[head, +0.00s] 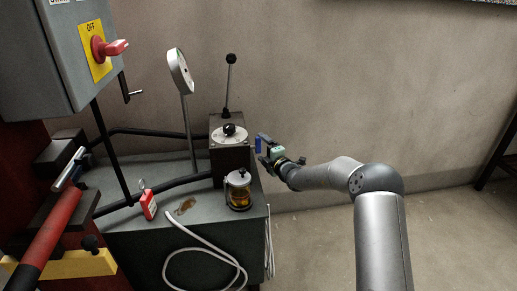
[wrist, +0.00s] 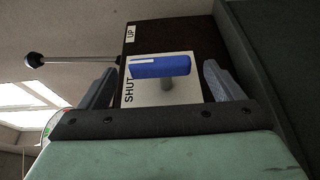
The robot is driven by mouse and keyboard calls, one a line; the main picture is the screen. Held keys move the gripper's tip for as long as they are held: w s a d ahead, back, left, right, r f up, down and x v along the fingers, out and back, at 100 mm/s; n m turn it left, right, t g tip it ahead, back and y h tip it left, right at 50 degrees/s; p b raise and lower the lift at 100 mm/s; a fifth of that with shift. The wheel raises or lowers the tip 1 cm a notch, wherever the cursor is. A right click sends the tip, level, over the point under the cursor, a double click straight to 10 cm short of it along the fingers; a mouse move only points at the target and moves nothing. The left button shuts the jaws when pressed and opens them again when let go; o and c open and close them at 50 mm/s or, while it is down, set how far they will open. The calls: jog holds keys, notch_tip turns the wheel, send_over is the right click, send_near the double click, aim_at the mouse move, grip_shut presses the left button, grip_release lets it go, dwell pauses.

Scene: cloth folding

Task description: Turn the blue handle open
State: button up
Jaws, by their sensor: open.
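The blue handle (wrist: 160,66) sits on a short grey stem in front of a pale plate (wrist: 134,92) marked SHUT. In the wrist view its bar lies nearly level across the picture. My gripper (wrist: 160,76) is open, with one finger to each side of the handle and a gap visible at both ends. The fingers do not appear to touch it. In the head view the handle (head: 265,143) shows as a small blue patch right of the dark box, at my gripper (head: 262,151). How far the handle reaches between the fingers is hard to tell.
The dark box (head: 229,166) carries a dial with a black knob (head: 229,130) and an upright lever (head: 230,85). A glass jar (head: 238,190), a red tag (head: 149,204) and a white cable share the grey cabinet (head: 130,245). Floor to the right is clear.

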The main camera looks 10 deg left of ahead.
aim_at(260, 146)
jog(key=shift+x, duration=1.8)
jog(key=c, duration=1)
jog(key=shift+b, duration=0.3)
